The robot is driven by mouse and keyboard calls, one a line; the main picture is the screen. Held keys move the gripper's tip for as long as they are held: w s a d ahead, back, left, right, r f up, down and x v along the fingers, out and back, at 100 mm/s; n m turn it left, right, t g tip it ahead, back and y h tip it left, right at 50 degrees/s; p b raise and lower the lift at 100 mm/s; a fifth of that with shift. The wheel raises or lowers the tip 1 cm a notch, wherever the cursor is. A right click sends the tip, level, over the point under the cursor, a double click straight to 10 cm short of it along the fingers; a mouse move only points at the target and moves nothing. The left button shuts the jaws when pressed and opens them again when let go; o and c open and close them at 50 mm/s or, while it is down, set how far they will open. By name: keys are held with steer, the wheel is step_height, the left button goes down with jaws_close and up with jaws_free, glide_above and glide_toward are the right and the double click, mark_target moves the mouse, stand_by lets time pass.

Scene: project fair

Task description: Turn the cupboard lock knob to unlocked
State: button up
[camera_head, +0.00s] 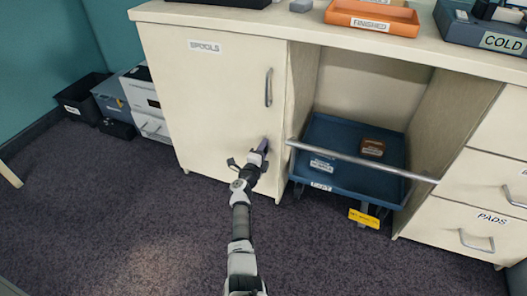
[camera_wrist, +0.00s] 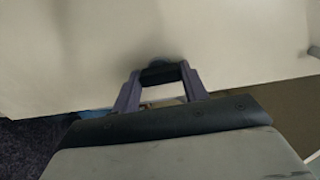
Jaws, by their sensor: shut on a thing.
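The cream cupboard door (camera_head: 215,95) is labelled SPOOLS and has a vertical metal handle (camera_head: 268,87). My gripper (camera_head: 262,150) is against the lower right part of this door, below the handle. In the wrist view my gripper (camera_wrist: 160,78) has its two purple fingers on either side of a small dark lock knob (camera_wrist: 159,70), and it is shut on it. The knob is hidden behind the gripper in the head view. I cannot read which way the knob is turned. The door looks closed.
A blue cart (camera_head: 330,135) with a metal push bar (camera_head: 360,160) stands in the open bay right of the door, close to my gripper. Drawers (camera_head: 460,225) are farther right. Dark bins (camera_head: 82,97) and boxes stand at left. The carpet (camera_head: 120,215) in front is clear.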

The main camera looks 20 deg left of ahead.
steer(key=shift+m, duration=0.3)
steer(key=o, duration=1)
